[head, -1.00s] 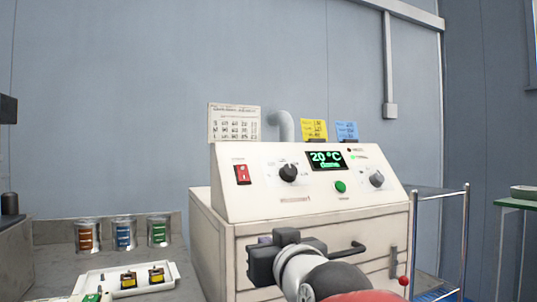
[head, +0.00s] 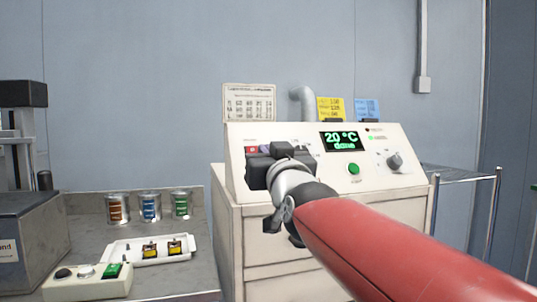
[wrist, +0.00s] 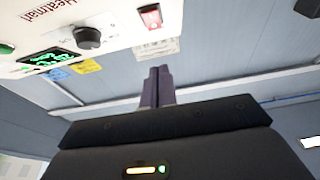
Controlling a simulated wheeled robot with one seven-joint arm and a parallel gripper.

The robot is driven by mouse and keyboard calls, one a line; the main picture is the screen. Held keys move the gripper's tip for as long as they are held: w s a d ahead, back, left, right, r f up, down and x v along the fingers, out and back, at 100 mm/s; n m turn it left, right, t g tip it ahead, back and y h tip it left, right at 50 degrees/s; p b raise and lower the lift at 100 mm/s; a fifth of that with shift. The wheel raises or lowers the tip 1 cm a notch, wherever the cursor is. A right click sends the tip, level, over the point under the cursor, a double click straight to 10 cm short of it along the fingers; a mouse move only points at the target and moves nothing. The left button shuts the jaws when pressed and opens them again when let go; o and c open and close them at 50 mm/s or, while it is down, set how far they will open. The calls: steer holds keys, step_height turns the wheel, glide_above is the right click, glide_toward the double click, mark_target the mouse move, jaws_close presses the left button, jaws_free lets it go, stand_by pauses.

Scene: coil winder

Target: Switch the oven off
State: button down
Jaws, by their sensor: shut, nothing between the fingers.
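The oven (head: 410,182) is a cream cabinet with a sloped control panel. Its display (head: 344,141) reads 20 °C and "done" in green. In the wrist view the red switch (wrist: 150,16) shows clearly, just beyond my dark fingertips (wrist: 160,72). The fingers are shut together and empty, in front of the panel near the switch. A gap seems to remain; contact cannot be told.
A green button (head: 354,169) and a grey knob (head: 394,161) sit on the panel's right; a black knob (wrist: 88,37) shows in the wrist view. Left of the oven, a bench holds several cans (head: 150,207), a white tray (head: 120,248) and a button box (head: 88,283).

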mark_target(252, 149)
steer(key=w, duration=0.2)
steer(key=w+a, duration=0.1)
steer(key=w, duration=0.2)
steer(key=w+a+p, duration=0.1)
steer(key=w, duration=0.2)
steer(key=shift+w+a+f, duration=0.1)
steer(key=shift+w+a, duration=0.1)
steer(key=shift+a, duration=0.05)
steer(key=shift+w+f, duration=0.2)
steer(key=shift+w, duration=0.05)
steer(key=shift+w+a+f+b, duration=0.1)
steer(key=shift+w+f+b, duration=0.2)
steer(key=shift+b, duration=0.2)
steer(key=shift+s+r+p, duration=0.1)
steer(key=shift+r+p, duration=0.25)
steer(key=shift+r, duration=0.1)
steer(key=s+d+r, duration=0.1)
steer(key=s, duration=0.5)
steer(key=s+d+r+b, duration=0.1)
steer(key=s+d, duration=0.1)
steer(key=s, duration=0.4)
steer(key=shift+d+r, duration=0.25)
steer(key=shift+s, duration=0.1)
